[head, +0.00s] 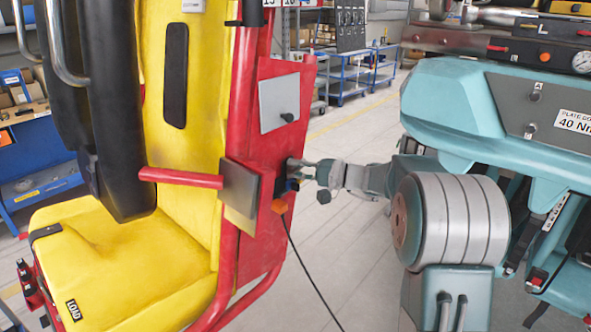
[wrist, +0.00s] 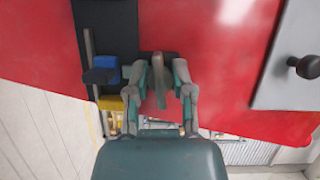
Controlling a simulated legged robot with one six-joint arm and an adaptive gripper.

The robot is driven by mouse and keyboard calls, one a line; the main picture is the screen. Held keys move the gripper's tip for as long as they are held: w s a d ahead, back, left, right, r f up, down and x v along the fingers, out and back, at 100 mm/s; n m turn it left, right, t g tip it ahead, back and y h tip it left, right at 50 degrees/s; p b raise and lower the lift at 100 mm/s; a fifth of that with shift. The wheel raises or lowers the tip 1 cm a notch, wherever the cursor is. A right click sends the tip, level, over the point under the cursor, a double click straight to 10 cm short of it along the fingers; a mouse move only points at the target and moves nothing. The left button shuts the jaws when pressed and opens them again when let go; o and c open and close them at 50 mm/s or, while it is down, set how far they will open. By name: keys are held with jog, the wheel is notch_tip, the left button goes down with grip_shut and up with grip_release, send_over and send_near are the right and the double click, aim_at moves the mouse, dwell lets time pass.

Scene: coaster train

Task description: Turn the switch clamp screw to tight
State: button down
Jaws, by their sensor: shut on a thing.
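My gripper (head: 303,168) reaches in from the right to the side of the red seat frame in the head view. In the wrist view my gripper (wrist: 161,70) has its fingers closed around a small dark part at the black bracket (wrist: 108,32), which I take to be the switch clamp screw. The fingers hide most of the screw, and I cannot tell how far it is turned. Beside it on the left are a blue block (wrist: 112,72) with a dark lever end and a yellow block (wrist: 112,103). An orange part (head: 279,206) hangs below the gripper in the head view.
A grey plate with a black knob (head: 287,117) sits on the red panel (head: 262,180) above my gripper. The yellow seat (head: 120,260) with black padded restraint is at left. A dark cable (head: 312,280) hangs to the floor. The floor behind my arm is open.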

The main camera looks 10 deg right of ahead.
jog(key=shift+f, duration=0.2)
jog(key=shift+c, duration=2.4)
grip_release()
jog(key=shift+w+d, duration=0.1)
jog(key=shift+r, duration=0.1)
jog(key=shift+d, duration=0.15)
jog(key=v, duration=1.1)
jog(key=shift+d, duration=0.4)
